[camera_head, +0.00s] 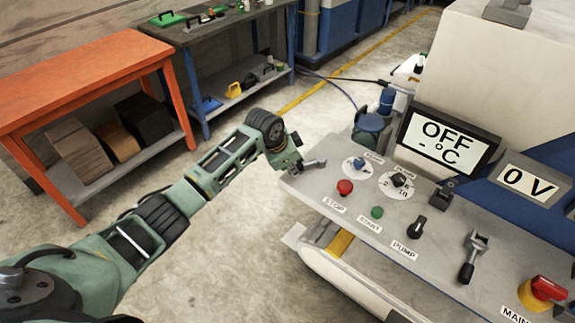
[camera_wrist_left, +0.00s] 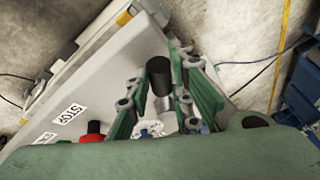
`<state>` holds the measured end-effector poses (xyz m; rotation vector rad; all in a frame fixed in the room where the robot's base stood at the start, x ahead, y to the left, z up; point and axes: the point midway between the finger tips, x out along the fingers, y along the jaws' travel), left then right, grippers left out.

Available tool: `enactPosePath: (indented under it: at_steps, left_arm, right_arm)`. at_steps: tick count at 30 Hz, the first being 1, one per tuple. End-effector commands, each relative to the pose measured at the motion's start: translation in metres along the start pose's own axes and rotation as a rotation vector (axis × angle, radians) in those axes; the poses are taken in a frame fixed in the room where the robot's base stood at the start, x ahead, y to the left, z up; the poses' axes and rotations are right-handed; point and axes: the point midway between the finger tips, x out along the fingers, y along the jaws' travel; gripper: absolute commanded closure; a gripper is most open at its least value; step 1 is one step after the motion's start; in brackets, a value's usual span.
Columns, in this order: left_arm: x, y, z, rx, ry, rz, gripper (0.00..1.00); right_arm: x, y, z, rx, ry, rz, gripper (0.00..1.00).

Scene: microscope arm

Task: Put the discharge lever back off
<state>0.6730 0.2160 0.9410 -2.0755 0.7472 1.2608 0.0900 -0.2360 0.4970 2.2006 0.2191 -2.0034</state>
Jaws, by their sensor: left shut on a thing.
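My left gripper (camera_head: 303,157) is at the left end of the grey control panel (camera_head: 325,190), beside the blue knob's white dial. In the left wrist view, the two green fingers (camera_wrist_left: 160,80) stand on either side of a lever with a black cylindrical grip (camera_wrist_left: 159,74) and a grey metal shaft. I take this as the discharge lever; no label for it is readable. In the head view it is mostly hidden by the gripper. My left gripper is shut on it. My right gripper is not in view.
The panel carries a red STOP button (camera_head: 345,187), a green START button (camera_head: 377,212), a PUMP switch (camera_head: 416,227), another black-handled lever (camera_head: 467,272) and a red main switch (camera_head: 546,289). An orange table (camera_head: 80,78) stands left.

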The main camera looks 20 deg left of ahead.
Motion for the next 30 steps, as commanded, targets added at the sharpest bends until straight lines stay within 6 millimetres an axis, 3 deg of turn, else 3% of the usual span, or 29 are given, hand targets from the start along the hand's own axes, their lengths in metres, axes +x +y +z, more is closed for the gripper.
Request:
enactPosePath:
  at_steps: [7, 19, 23, 30]
  left_arm:
    - [0.001, 0.002, 0.001, 0.002, -0.002, 0.006, 0.63]
    - [-0.006, 0.000, 0.001, 0.002, 0.000, 0.002, 0.63]
    - [-0.024, 0.000, 0.001, 0.002, 0.001, 0.000, 0.63]
    - [-0.075, 0.000, 0.000, 0.003, 0.001, -0.001, 0.63]
  right_arm:
    - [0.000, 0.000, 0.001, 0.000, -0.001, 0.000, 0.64]
    - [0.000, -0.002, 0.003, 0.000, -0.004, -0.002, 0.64]
    - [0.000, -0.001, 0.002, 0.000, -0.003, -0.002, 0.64]
    - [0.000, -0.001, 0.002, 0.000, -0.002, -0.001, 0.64]
